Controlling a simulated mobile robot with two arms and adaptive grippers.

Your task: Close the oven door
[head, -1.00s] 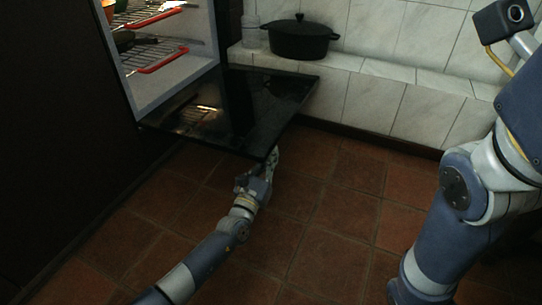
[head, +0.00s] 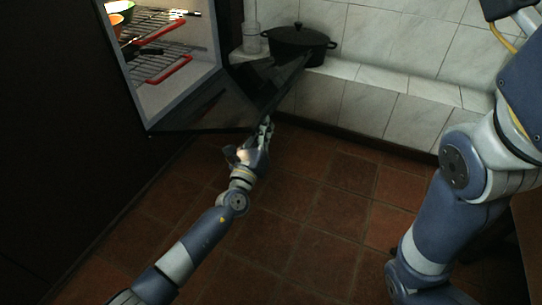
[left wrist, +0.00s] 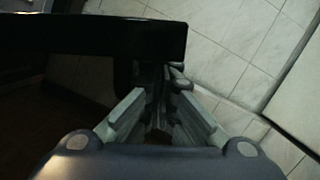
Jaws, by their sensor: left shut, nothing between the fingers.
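The oven door (head: 215,112) is a dark glossy panel hinged along the bottom of the lit oven (head: 175,85). It is partly open, tilted up from level, and the oven's inside shows above it. My left gripper (head: 266,124) is shut and empty, just under the door's outer edge near its front corner. In the left wrist view the door is a dark slab (left wrist: 90,36) across the upper left, ahead of the fingers (left wrist: 158,110). I cannot tell whether the fingers touch it. My right arm is at the right; its gripper is out of view.
Inside the oven are wire racks with red front edges (head: 165,72) and bowls (head: 118,12). A black lidded pot (head: 298,44) stands on the tiled ledge (head: 400,85) behind the door. The tiled floor (head: 320,205) between my arms is clear.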

